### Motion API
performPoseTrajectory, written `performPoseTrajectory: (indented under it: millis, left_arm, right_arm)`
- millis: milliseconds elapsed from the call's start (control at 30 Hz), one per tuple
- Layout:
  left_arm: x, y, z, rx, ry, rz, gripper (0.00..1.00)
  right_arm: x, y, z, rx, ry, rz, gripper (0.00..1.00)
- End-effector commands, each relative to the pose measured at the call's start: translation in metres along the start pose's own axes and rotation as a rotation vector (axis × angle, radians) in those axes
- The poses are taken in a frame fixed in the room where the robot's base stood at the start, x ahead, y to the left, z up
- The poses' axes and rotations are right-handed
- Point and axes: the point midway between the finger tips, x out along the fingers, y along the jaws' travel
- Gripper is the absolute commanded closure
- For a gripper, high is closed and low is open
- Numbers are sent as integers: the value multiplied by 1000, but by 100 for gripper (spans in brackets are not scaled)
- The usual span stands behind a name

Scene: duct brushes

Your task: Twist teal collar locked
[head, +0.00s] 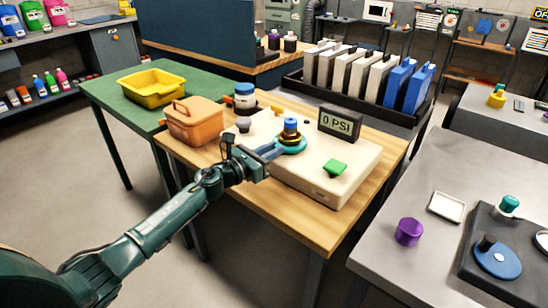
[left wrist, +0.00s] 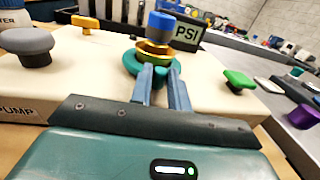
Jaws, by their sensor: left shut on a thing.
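The teal collar (head: 292,148) sits around the base of a brass fitting (head: 290,136) with a blue top (head: 291,124), on the cream pump unit (head: 340,168). My left gripper (head: 276,151) reaches in from the left and is shut on the teal collar. In the left wrist view the two fingers (left wrist: 162,82) are on the near side of the collar (left wrist: 136,64), with a teal part between them. The brass fitting (left wrist: 155,50) and blue top (left wrist: 162,24) stand upright above it. The fingertips' exact contact is partly hidden. My right gripper is not in view.
A display reading "0 PSI" (head: 340,122) stands behind the collar. A green button (head: 334,167) and a grey knob (left wrist: 28,46) are on the unit. An orange box (head: 195,122) is at the left. A grey table (head: 430,175) with a purple cylinder (head: 409,232) stands right.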

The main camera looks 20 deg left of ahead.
Motion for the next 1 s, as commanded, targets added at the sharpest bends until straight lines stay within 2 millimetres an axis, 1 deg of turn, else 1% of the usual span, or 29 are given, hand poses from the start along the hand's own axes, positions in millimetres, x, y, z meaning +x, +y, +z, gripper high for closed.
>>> performPoseTrajectory:
  millis: [133, 467, 500, 700, 767, 1000]
  left_arm:
    - [0, 2, 0, -2, 0, -16, 100]
    - [0, 2, 1, -2, -1, -17, 100]
    - [0, 2, 1, -2, -1, -17, 80]
    - [0, 2, 1, -1, -1, -17, 63]
    - [0, 2, 1, -1, -1, -17, 60]
    - [-1, 2, 0, 0, 0, -17, 60]
  right_arm:
    - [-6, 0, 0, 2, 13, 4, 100]
    - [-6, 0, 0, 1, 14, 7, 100]
    - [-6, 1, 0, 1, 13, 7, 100]
    - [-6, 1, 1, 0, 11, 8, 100]
    - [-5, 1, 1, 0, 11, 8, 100]
    - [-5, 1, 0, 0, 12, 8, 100]
